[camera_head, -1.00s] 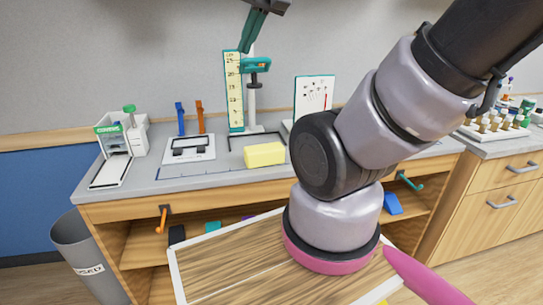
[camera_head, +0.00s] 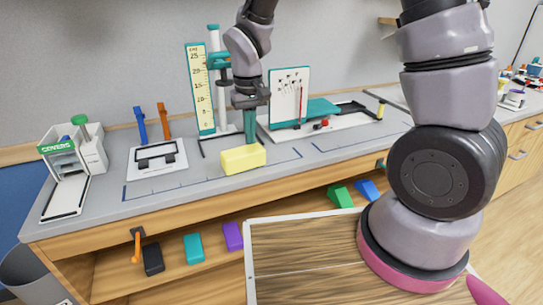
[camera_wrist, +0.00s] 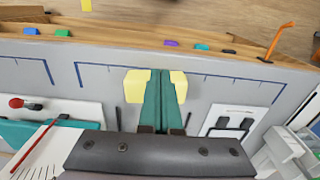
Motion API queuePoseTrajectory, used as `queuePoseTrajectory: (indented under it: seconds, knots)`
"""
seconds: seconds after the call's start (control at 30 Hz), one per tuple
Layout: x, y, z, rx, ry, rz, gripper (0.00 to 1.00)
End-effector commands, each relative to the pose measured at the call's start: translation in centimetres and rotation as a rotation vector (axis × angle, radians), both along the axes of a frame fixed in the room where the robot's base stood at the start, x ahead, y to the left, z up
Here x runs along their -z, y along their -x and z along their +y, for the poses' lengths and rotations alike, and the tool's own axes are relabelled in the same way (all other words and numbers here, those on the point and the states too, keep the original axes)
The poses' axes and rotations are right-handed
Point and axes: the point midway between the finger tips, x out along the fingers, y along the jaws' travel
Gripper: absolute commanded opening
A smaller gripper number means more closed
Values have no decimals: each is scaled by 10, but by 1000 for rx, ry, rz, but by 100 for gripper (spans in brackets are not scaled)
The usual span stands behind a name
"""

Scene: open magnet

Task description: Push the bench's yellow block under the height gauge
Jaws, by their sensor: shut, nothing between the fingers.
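The yellow block (camera_head: 243,159) lies on the grey bench top in front of the height gauge, slightly to its right. The gauge has a yellow scale (camera_head: 201,90), a white post and a teal jaw (camera_head: 219,61) raised well above the bench. My gripper (camera_head: 250,136) points down with its teal fingers shut and empty, at the block's back edge. In the wrist view the fingers (camera_wrist: 161,75) cover the block's middle, and the block (camera_wrist: 134,86) shows on both sides. I cannot tell whether they touch it.
A white plate with a black fixture (camera_head: 158,158) lies left of the block. A white board (camera_head: 290,97) and a teal piece (camera_head: 318,108) stand at the right. Blue lines mark the bench top. A wooden panel (camera_head: 300,264) is in front of the bench.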

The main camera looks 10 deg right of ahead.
Motion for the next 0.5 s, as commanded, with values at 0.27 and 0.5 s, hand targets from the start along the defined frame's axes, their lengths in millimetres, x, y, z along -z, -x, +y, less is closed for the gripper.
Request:
queuePoseTrajectory:
  seconds: [0.27, 0.5]
  knots:
    - [28, 3, 4, -14, 11, 12, 0]
    - [78, 3, 3, -14, 13, 14, 0]
